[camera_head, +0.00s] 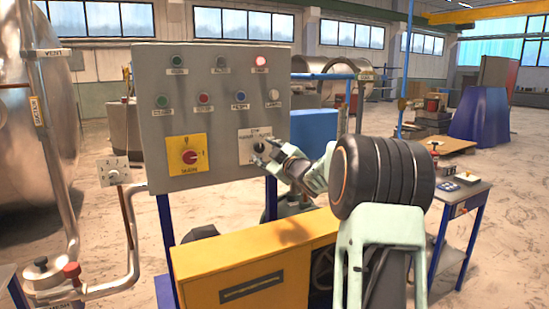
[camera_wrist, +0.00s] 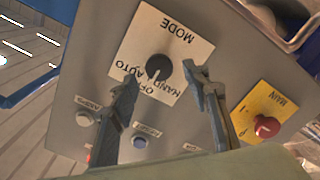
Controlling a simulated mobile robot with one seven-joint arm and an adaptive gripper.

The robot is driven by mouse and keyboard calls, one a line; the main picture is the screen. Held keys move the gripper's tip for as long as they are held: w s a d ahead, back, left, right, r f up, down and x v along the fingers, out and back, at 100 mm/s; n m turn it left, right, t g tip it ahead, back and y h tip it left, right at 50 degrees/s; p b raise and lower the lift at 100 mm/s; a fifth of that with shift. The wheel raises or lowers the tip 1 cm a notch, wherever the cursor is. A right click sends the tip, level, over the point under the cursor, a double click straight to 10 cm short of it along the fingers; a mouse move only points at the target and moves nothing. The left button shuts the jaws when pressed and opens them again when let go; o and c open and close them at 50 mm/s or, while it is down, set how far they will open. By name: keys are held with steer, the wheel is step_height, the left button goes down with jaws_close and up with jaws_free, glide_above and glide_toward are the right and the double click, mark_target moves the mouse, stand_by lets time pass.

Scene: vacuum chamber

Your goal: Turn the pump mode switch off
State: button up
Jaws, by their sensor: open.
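The pump mode switch (camera_head: 260,147) is a black knob on a white plate at the lower right of the grey panel. In the wrist view the black knob (camera_wrist: 159,67) sits on its plate, marked MODE, HAND, OFF and AUTO, turned upside down. A pale pointer mark on the knob faces down in that view, on the OFF and HAND side; I cannot tell which it meets. My gripper (camera_wrist: 160,77) is open, its fingertips on either side of the knob. In the head view my gripper (camera_head: 268,156) is at the plate and partly covers it. Contact is unclear.
The grey panel (camera_head: 215,110) carries several lamps and buttons above. A yellow plate with a red main switch (camera_head: 187,156) is left of the mode switch. A yellow machine housing (camera_head: 250,262) stands below. A metal tank (camera_head: 35,130) and pipework are at the left.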

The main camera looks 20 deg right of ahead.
steer(key=s, duration=0.8)
steer(key=shift+s, duration=0.4)
